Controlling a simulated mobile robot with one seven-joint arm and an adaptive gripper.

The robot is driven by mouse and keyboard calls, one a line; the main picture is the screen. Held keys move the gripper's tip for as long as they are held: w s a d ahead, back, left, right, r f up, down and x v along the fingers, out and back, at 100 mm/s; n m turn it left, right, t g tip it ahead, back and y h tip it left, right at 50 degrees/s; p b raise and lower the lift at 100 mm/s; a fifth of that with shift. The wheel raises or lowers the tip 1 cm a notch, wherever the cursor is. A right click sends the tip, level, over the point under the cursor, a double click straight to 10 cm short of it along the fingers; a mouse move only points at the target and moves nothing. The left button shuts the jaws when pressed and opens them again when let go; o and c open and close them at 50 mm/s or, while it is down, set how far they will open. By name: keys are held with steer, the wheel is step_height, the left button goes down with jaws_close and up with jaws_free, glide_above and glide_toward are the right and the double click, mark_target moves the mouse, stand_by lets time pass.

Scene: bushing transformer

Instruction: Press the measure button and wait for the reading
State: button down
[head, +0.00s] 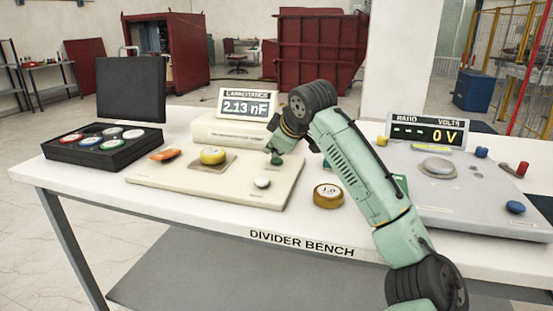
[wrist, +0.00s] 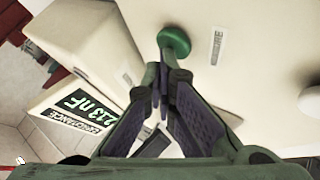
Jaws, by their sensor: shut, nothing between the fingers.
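The green measure button (wrist: 174,41) stands on the cream capacitance plate (head: 222,192), beside a small printed label (wrist: 217,48). My gripper (wrist: 172,74) is shut and empty. Its fingertips are right at the button in the wrist view; I cannot tell whether they touch it. In the head view my gripper (head: 279,148) is over the back right part of the plate and partly hides the button. The capacitance display (head: 246,105) behind the plate reads 2.13 nF; it also shows in the wrist view (wrist: 83,107).
A black case (head: 105,148) stands left. The right-hand display (head: 427,132) reads 0 V.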

mark_target(274, 161)
stand_by(0.4)
steer(key=shift+r+p, duration=0.85)
steer(key=shift+p, duration=0.1)
step_height(274, 161, up, 5)
steer(key=p, duration=0.4)
steer(key=shift+p, duration=0.3)
steer(key=shift+d, duration=0.1)
